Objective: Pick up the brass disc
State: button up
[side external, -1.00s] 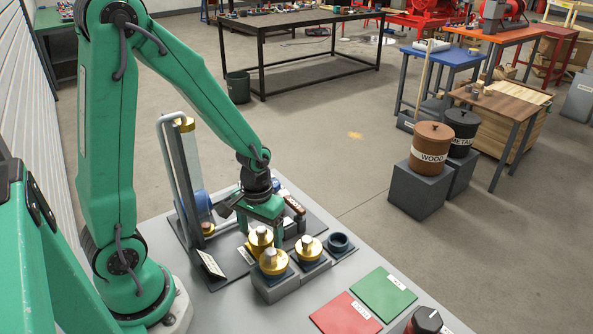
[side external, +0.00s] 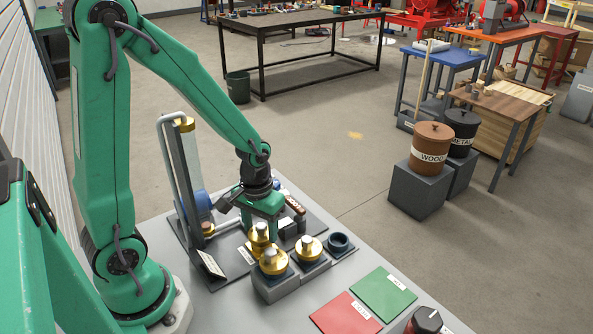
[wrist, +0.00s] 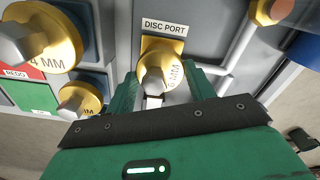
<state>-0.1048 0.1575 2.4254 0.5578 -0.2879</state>
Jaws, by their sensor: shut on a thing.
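My gripper (wrist: 161,80) has its two green fingers on either side of a brass disc (wrist: 157,58) with a grey knob and a "6 MM" mark, and is shut on it. In the side view my gripper (side external: 263,222) reaches down behind that brass disc (side external: 259,238), and its fingertips are partly hidden. The disc is over a yellow plate by the "DISC PORT" label (wrist: 164,28); I cannot tell whether it touches the plate. Two more brass discs with grey knobs, one marked "4 MM" (wrist: 45,48) and a partly hidden one (wrist: 82,98), sit to the left in the wrist view.
Those two discs stand on grey blocks close by, one in front (side external: 273,262) and one to the right (side external: 309,249). An empty dark ring holder (side external: 339,243) is beside them. A clear tube with pipes (side external: 190,165) stands left. Red (side external: 345,312) and green (side external: 383,293) pads lie in front.

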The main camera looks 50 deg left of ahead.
aim_at(261, 224)
jog(key=shift+r, duration=4.5)
jog(key=shift+w+d, duration=0.25)
jog(key=shift+w, duration=0.3)
jog(key=w+d+f, duration=0.1)
jog(key=w+d, duration=0.9)
jog(key=w, duration=0.3)
jog(key=shift+w, duration=0.35)
jog(key=shift+f, duration=0.25)
jog(key=shift+f, duration=2.6)
jog(key=shift+f, duration=1.75)
